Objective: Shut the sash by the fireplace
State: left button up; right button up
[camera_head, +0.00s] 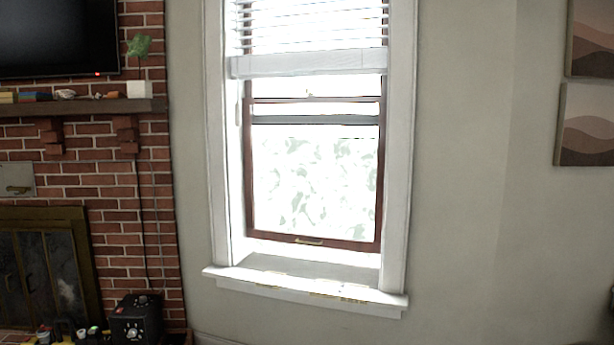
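The window sash stands right of the brick fireplace, in a white frame. Its brown bottom rail (325,242) has a small brass-coloured pull (308,241). A bright white strip lies between this rail and the inner sill (315,267). The sash's brown top rail (290,100), with a small latch on it, sits a little above a grey horizontal rail (315,120) behind the glass. The sash looks slightly raised, but glare hides the exact gap. Neither of my grippers is in view.
White blinds (310,64) cover the window's top. A projecting white ledge (305,290) runs below it. Left are the brick fireplace (110,220), its mantel shelf (80,107), and a black box with knobs (136,320) on the floor. The wall right of the window is bare up to two pictures (585,125).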

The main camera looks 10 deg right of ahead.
aim_at(374, 247)
jog(key=i+u, duration=0.1)
jog(key=i, duration=0.9)
jog(key=i+u, duration=0.1)
jog(key=i, duration=0.9)
jog(key=i+l+u, duration=0.1)
jog(key=i, duration=0.9)
jog(key=l, duration=0.1)
